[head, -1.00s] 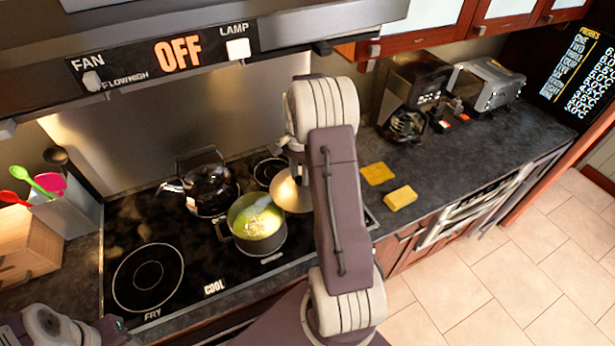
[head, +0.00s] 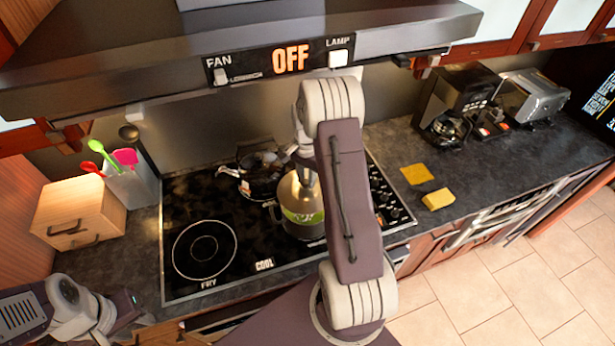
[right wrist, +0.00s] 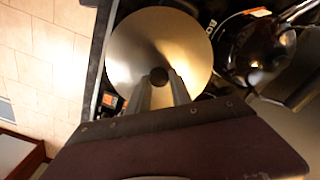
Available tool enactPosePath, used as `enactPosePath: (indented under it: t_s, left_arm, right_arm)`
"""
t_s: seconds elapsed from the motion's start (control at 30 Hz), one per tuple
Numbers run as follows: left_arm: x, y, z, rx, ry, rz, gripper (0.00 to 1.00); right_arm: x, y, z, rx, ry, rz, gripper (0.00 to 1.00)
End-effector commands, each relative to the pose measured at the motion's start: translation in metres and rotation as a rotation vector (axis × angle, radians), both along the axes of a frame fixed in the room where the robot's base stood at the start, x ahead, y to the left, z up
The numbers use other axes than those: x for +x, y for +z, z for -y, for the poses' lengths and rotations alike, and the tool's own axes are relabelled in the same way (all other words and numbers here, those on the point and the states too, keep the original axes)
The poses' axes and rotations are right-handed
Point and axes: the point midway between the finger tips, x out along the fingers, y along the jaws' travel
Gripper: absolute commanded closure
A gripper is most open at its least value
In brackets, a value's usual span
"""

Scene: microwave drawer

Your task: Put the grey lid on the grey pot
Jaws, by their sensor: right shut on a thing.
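The grey pot (head: 303,231) stands on the black stovetop, with yellow-green food showing at its near rim. My right gripper (head: 306,178) is shut on the dark knob of the grey lid (head: 292,192) and holds it over the pot. The lid covers most of the opening; whether it touches the rim is unclear. In the right wrist view, the lid (right wrist: 135,45) fills the upper middle, its knob between my fingers (right wrist: 160,80), and hides the pot. My left gripper (head: 135,308) is at the lower left, away from the pot; its fingers are unclear.
A dark kettle (head: 258,178) stands just left of the pot, close behind it. The front-left burner (head: 204,250) is empty. Yellow sponges (head: 438,199) lie on the counter to the right. The range hood (head: 240,60) overhangs the stove.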

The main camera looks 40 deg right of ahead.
Motion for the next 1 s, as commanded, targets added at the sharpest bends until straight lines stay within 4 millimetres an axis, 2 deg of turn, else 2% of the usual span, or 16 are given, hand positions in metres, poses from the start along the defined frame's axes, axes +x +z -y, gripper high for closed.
enactPosePath:
  t_s: [0.5,1.0]
  left_arm:
    - [0.0,-0.038,0.0,0.0,0.0,0.0,0.64]
    - [0.0,-0.038,0.0,0.0,0.0,0.0,0.64]
  right_arm:
    - [0.0,-0.054,0.0,0.0,0.0,0.0,1.0]
    - [0.0,-0.057,0.001,-0.001,-0.001,0.0,1.0]
